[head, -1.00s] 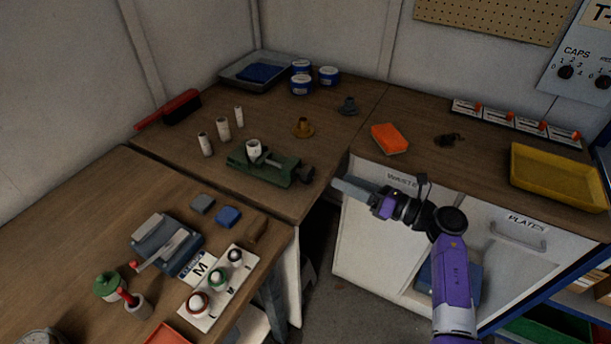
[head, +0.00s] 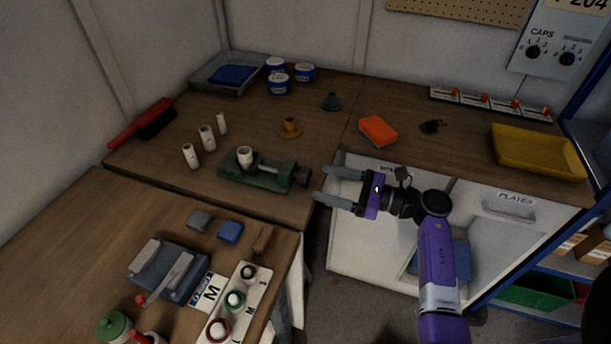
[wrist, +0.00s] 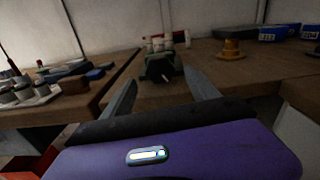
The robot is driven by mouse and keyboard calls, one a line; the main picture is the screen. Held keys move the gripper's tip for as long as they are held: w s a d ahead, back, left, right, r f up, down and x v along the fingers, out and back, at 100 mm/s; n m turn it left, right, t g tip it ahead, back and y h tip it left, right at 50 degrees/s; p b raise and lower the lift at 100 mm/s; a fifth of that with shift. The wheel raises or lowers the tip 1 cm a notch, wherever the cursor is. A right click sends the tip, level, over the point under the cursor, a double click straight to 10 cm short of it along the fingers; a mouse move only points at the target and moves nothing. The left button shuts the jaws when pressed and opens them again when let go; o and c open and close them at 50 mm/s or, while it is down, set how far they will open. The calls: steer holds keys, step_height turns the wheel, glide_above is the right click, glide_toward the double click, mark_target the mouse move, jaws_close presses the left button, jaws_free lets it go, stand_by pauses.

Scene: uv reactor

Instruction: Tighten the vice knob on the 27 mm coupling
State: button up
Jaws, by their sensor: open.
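A green vice (head: 258,174) stands near the front edge of the back bench in the head view. A white coupling (head: 245,157) is upright between its jaws. The dark vice knob (head: 302,176) is at the vice's right end, facing my gripper. My gripper (head: 320,184) is open and empty, just right of the knob and apart from it, its fingers pointing left. In the wrist view the vice (wrist: 160,66) is ahead, between my fingertips (wrist: 160,80), with the knob end toward me. The coupling is mostly hidden there.
Three white couplings (head: 207,138) stand left of the vice. The front-left bench holds a grey fixture (head: 168,270). Open floor lies between the benches.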

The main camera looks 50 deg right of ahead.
mark_target(310, 179)
steer(key=p+x, duration=0.1)
steer(key=x, duration=0.4)
steer(key=shift+w+a, duration=0.1)
steer(key=shift+w, duration=0.2)
steer(key=shift+c, duration=0.4)
steer(key=c, duration=1.3)
steer(key=shift+m+p, duration=0.75)
steer(key=shift+m, duration=2.15)
steer(key=shift+s+f, duration=0.1)
